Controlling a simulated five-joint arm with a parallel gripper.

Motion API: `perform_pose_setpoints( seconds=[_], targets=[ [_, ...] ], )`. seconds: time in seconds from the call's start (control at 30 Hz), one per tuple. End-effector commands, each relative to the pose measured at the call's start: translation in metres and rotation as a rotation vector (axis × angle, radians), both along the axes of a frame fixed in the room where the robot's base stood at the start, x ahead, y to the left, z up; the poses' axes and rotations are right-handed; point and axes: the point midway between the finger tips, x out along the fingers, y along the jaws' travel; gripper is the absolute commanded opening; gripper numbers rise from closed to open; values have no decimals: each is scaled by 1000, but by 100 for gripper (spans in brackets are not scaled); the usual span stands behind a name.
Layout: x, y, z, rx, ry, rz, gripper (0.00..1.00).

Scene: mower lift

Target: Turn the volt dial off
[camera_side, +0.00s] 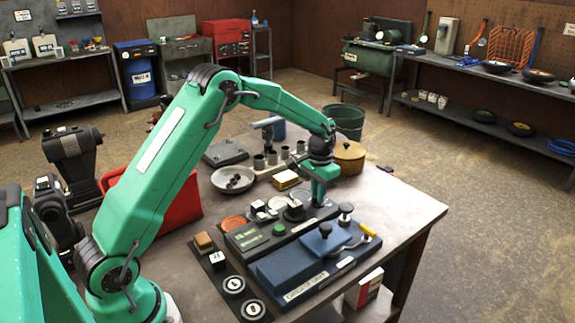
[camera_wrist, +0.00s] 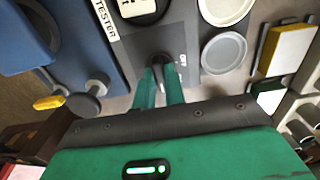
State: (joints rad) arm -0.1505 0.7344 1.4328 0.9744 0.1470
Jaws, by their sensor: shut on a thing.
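The tester (camera_side: 262,240) is a long dark box on the bench, with a green button (camera_side: 279,229) and a black knob (camera_side: 295,210) on top. In the wrist view its grey panel (camera_wrist: 186,22) carries a white "TESTER" label (camera_wrist: 104,18). My gripper (camera_side: 319,198) points down at the tester's far end. In the wrist view my gripper (camera_wrist: 164,76) has its two green fingers shut on a small dark dial (camera_wrist: 162,60), which I take as the volt dial. The fingers partly hide the dial, and its pointer setting cannot be read.
A blue device (camera_side: 305,262) with a yellow-tipped lever (camera_side: 367,230) stands close beside the tester. Pale round lids (camera_wrist: 223,53) lie on its other side. A yellow-and-white block (camera_side: 286,180), a grey bowl (camera_side: 233,180) and a brown pot (camera_side: 348,157) are nearby. The bench's right corner is clear.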

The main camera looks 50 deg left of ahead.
Motion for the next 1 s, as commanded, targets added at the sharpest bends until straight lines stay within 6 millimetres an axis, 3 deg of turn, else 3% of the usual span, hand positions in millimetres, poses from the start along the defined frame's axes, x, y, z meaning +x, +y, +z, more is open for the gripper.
perform_pose_setpoints(
  seconds=[0.47,1.0],
  targets=[
    [0,0,1,0,0,172,0],
    [0,0,1,0,-1,655,0]
  ],
)
